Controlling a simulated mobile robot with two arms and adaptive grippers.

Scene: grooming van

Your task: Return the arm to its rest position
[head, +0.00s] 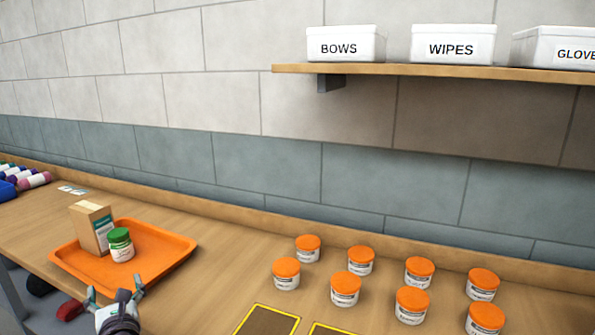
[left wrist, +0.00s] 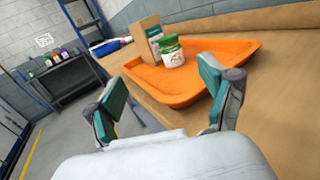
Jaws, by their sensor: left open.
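My left gripper (head: 116,301) is at the near edge of the counter, just in front of an orange tray (head: 168,256). In the left wrist view my left gripper (left wrist: 165,103) has its two fingers wide apart with nothing between them. A brown box (head: 93,228) and a green-lidded jar (head: 121,246) stand upright in the tray, side by side. The fingers are apart from both. They also show in the left wrist view, beyond the fingers. My right gripper is in neither view.
Several orange-lidded jars (head: 346,288) stand on the wooden counter (head: 225,262) at the right, by yellow-edged dark rectangles (head: 267,321). A shelf (head: 430,71) above holds white bins labelled BOWS (head: 346,45), WIPES (head: 452,45) and GLOVE. Coloured rolls (head: 33,181) lie at the far left. Open floor (left wrist: 75,135) shows beside the counter.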

